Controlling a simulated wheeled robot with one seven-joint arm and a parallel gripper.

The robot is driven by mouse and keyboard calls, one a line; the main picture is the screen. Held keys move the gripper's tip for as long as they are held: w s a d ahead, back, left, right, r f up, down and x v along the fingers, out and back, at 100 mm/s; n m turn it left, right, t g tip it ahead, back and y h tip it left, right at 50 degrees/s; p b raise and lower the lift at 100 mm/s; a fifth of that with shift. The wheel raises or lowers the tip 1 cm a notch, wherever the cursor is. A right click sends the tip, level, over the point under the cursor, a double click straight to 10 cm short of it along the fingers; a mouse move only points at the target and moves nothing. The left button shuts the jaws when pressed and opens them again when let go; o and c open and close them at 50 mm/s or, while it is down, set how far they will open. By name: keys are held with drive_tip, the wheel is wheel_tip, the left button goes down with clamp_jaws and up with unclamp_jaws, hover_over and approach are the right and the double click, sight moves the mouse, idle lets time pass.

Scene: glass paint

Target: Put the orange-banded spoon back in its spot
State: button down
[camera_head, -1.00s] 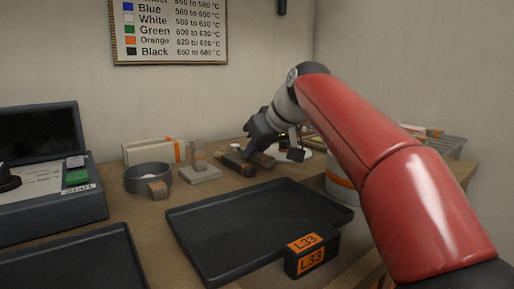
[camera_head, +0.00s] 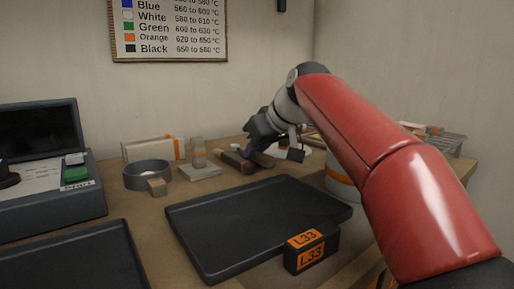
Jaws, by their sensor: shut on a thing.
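My gripper (camera_head: 256,150) is at the back of the table, pointing down, beside a low dark bar with brownish block ends (camera_head: 235,160). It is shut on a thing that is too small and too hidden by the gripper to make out. I cannot pick out the orange-banded spoon or its orange band for certain, and I cannot tell its spot. I also cannot tell whether the held thing touches the bar or the table.
A dark empty tray (camera_head: 255,225) lies in front, with an L33 block (camera_head: 311,249) at its near edge. A grey bowl (camera_head: 147,173), a small block on a pale plate (camera_head: 199,165) and an orange-banded white container (camera_head: 342,183) stand around. A machine (camera_head: 50,195) is at left.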

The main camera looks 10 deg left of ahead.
drive_tip(key=shift+f, duration=0.15)
drive_tip(key=c, duration=1.2)
unclamp_jaws()
